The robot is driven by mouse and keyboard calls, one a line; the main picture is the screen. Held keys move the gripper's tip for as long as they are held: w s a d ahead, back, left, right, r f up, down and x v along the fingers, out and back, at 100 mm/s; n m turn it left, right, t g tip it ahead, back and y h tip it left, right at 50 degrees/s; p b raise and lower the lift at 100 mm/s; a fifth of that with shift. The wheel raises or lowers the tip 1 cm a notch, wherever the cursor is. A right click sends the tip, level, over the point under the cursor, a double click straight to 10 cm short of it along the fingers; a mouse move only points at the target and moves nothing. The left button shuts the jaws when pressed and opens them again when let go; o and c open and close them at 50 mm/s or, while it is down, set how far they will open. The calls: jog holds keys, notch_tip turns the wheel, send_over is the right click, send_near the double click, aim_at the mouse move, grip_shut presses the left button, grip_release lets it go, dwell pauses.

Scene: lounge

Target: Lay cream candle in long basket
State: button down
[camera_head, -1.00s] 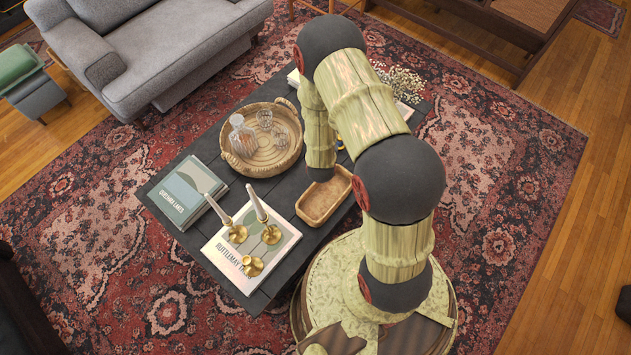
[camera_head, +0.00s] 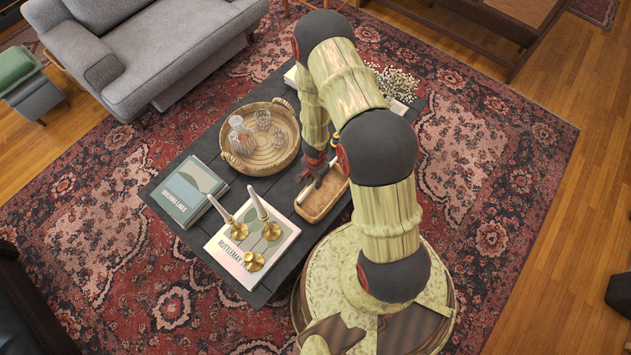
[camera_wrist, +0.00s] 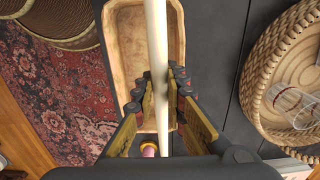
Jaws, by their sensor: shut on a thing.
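The cream candle (camera_wrist: 157,40) is long and thin, and my gripper (camera_wrist: 158,80) is shut on it in the wrist view. A small pinkish part (camera_wrist: 149,150) shows near its lower end there. The long basket, a tan oblong tray (camera_wrist: 128,45), lies beneath the candle, which runs roughly along its length. In the head view my gripper (camera_head: 317,164) is at the far left side of the long basket (camera_head: 320,208), and a pale end of the candle (camera_head: 304,194) shows over its left edge. I cannot tell whether the candle touches the basket.
Brass candle holders (camera_head: 254,262) stand on a book (camera_head: 225,250) left of the basket, two with candles. A round woven tray (camera_head: 268,165) with a decanter (camera_head: 240,135) and glasses lies behind. Another book (camera_head: 185,190) is at left. Flowers (camera_head: 400,80) stand at the far end.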

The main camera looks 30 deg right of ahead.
jog(key=b, duration=0.7)
send_over(316, 197)
jog(key=shift+w+f, duration=0.15)
jog(key=shift+f, duration=1.7)
jog(key=shift+w+f, duration=0.15)
jog(key=shift+f, duration=1.65)
jog(key=f+b, duration=0.2)
jog(key=f, duration=0.1)
jog(key=f+b, duration=0.1)
jog(key=shift+s+f, duration=0.2)
jog(key=shift+s, duration=0.25)
jog(key=c, duration=1.8)
grip_release()
jog(key=shift+o, duration=0.2)
jog(key=shift+a, duration=0.1)
jog(key=shift+r, duration=0.45)
jog(key=shift+w+d+r, duration=0.1)
jog(key=shift+w+r, duration=0.1)
jog(key=shift+r, duration=1.6)
jog(key=shift+w+d+r, duration=0.1)
jog(key=shift+w+r, duration=0.1)
jog(key=shift+r, duration=1.6)
